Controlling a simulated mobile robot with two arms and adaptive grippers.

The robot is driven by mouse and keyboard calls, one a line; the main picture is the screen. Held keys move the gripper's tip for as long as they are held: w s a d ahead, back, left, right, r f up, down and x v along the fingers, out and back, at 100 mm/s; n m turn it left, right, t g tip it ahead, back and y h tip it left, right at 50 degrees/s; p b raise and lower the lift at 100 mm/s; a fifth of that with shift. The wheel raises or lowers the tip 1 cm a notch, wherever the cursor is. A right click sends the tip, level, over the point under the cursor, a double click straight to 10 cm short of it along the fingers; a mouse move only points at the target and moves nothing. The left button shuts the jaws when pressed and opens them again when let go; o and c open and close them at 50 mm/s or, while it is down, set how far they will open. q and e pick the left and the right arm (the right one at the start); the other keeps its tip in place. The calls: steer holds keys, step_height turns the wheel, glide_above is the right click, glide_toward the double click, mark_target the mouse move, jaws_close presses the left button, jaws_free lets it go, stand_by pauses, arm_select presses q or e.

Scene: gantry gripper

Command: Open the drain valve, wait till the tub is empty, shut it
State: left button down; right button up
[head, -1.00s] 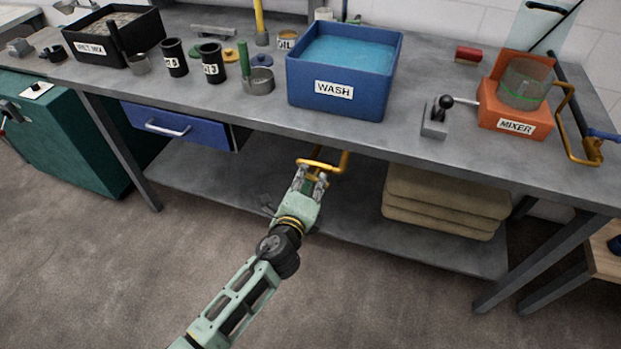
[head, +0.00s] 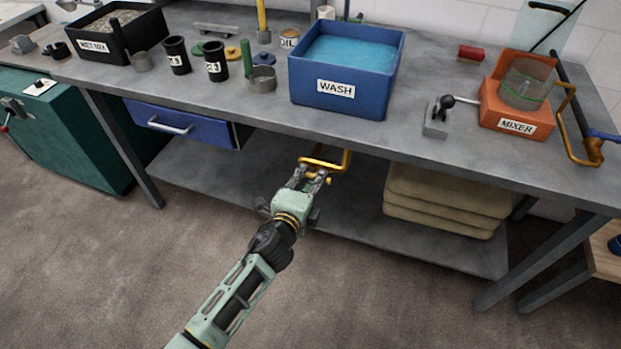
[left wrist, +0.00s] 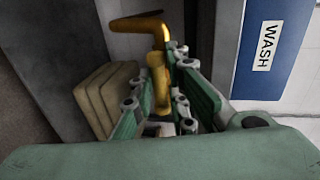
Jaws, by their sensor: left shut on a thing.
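The blue tub marked WASH (head: 336,97) stands on the grey bench, with blue water (head: 350,54) in it. Below it, under the bench top, is a brass valve pipe with a bent handle (head: 326,164). My left gripper (head: 311,178) is shut on the brass valve handle, its fingers hiding part of it. In the left wrist view the handle (left wrist: 142,27) rises from between my left fingers (left wrist: 160,110), and the tub's side (left wrist: 272,55) shows at upper right. The valve's own setting cannot be told. My right gripper is out of view.
Folded tan sacks (head: 445,198) lie on the lower shelf (head: 350,225) right of the valve. A blue drawer (head: 180,124) is under the bench at left. The orange mixer (head: 515,120) and a small lever box (head: 436,120) stand right of the tub.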

arm_select(q)
steer(key=shift+s+f, duration=0.15)
steer(key=shift+f, duration=0.2)
steer(key=c, duration=1.8)
jaws_free()
steer(key=shift+c, duration=0.2)
steer(key=shift+o, duration=0.2)
steer(key=shift+r, duration=0.1)
steer(key=v, duration=1.2)
